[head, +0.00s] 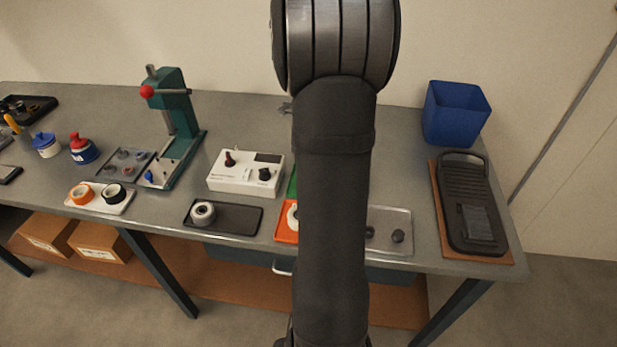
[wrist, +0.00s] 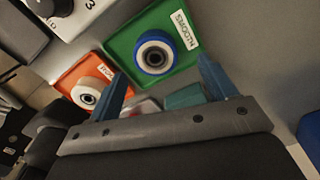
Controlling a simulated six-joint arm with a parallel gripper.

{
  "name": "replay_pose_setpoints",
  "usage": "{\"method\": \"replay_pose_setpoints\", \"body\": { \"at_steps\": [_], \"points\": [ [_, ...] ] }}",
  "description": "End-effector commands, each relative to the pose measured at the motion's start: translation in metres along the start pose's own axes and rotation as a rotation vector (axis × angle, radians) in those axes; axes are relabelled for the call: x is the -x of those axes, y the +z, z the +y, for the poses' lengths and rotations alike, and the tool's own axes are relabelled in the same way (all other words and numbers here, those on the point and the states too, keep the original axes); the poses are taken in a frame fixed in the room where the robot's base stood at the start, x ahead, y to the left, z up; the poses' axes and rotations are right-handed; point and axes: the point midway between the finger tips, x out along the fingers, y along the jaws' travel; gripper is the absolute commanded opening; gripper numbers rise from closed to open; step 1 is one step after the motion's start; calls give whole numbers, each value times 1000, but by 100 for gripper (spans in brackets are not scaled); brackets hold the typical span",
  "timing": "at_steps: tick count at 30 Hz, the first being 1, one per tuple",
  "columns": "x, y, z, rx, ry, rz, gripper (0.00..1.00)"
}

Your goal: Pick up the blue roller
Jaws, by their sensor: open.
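The blue roller (wrist: 155,53) shows in the wrist view as a ring with a blue outer rim, a white band and a dark centre. It sits on a green tray (wrist: 122,45) with a white label. My gripper (wrist: 160,75) is open, its two blue fingers apart at the lower part of the wrist view. The roller appears beyond the fingertips, between them in the picture, with nothing held. In the head view my arm hides the roller and the gripper; only a sliver of the green tray (head: 293,184) shows.
An orange tray (wrist: 68,82) with a white-rimmed roller (wrist: 89,97) lies beside the green one. A white control box (head: 245,175) and a dark tray with a roller (head: 203,212) stand left of my arm. A blue bin (head: 455,112) stands at the back right.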

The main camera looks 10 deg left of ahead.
Motion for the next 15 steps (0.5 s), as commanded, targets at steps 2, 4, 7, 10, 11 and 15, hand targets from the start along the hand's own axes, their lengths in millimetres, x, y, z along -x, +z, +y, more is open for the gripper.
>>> {"method": "replay_pose_setpoints", "body": {
  "at_steps": [2,4,7,10,11,15],
  "points": [
    [-13,1,4,1,3,2,77],
    [-24,2,7,1,4,2,77],
    [-37,2,6,0,3,1,77],
    [-43,2,6,0,2,1,77],
    [-44,2,6,0,1,0,77],
    [-44,2,6,0,0,0,77]
  ]
}}
